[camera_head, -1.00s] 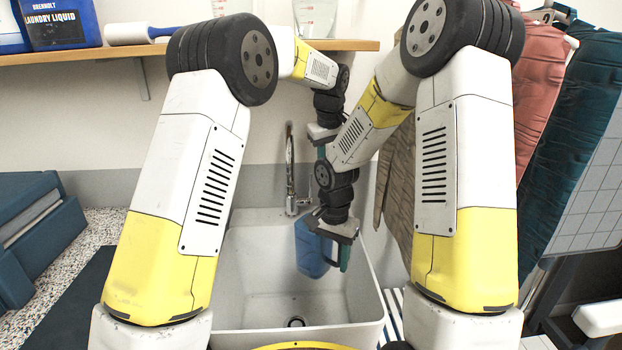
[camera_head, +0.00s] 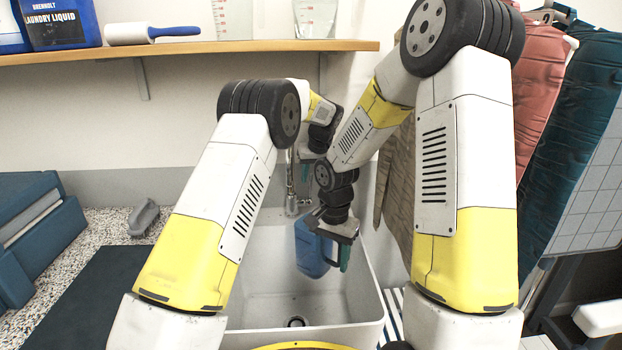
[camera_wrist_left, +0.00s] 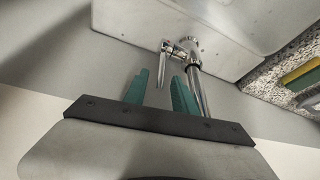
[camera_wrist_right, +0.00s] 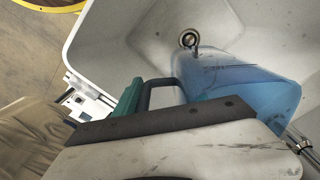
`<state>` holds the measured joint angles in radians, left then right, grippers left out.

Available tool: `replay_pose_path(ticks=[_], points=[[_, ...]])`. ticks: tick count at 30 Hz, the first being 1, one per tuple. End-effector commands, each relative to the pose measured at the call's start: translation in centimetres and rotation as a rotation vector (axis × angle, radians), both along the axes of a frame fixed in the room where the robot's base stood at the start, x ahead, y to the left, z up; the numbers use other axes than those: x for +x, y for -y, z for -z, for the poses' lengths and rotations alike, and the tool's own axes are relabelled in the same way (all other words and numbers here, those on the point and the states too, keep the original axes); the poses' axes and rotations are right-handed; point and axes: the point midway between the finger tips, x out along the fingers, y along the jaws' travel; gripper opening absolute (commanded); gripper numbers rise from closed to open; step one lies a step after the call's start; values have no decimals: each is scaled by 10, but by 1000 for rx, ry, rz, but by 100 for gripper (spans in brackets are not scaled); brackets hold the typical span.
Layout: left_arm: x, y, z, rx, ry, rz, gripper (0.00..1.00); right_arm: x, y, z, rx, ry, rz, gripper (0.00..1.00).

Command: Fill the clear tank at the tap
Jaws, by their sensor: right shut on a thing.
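The clear blue tank (camera_head: 308,250) hangs in the white sink, just in front of the tap (camera_head: 291,190). My right gripper (camera_head: 343,255) is shut on its dark handle; the handle (camera_wrist_right: 160,88) and tank body (camera_wrist_right: 235,85) show in the right wrist view. My left gripper (camera_head: 306,158) is up by the tap, partly hidden by my arms. In the left wrist view my left gripper (camera_wrist_left: 158,85) has its teal fingers apart and empty, with the tap lever (camera_wrist_left: 163,60) just ahead of them and the spout (camera_wrist_left: 197,85) beside the right finger. I see no water running.
The sink (camera_head: 250,285) has a drain in its floor. A shelf (camera_head: 200,52) with laundry liquid and a lint roller runs above. A grey brush (camera_head: 143,217) and dark mat (camera_head: 85,295) lie on the left counter. Garments (camera_head: 570,130) hang close on the right.

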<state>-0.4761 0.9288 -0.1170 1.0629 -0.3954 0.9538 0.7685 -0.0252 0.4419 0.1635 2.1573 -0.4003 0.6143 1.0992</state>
Motion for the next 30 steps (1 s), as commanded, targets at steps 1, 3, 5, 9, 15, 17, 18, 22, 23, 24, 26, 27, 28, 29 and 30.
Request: replay_pose_path(ticks=[1,3,5,9,15,17,18,22,23,24,26,27,28,29,30], points=[[2,-1,4,0,0,-1,32,0,0,0,0,1,0,0],[3,-1,8,-1,1,0,32,0,0,0,0,1,0,0],[4,-2,10,-1,1,0,32,0,0,0,0,1,0,0],[4,-2,10,-1,1,0,32,0,0,0,0,1,0,0],[4,-2,10,-1,1,0,16,0,0,0,0,1,0,0],[4,-1,10,-1,1,0,5,0,0,0,0,1,0,0],[4,-1,10,-1,1,0,0,0,0,0,0,1,0,0],[4,-1,10,-1,1,0,0,0,0,0,0,1,0,0],[4,-1,10,-1,1,0,0,0,0,0,0,1,0,0],[4,-1,10,-1,1,0,0,0,0,0,0,1,0,0],[4,-1,10,-1,1,0,0,0,0,0,0,1,0,0],[4,-1,10,-1,1,0,0,0,0,0,0,1,0,0],[4,-1,10,-1,1,0,0,0,0,0,0,1,0,0],[4,-1,10,-1,1,0,0,0,0,0,0,1,0,0],[4,-1,10,-1,1,0,0,0,0,0,0,1,0,0]])
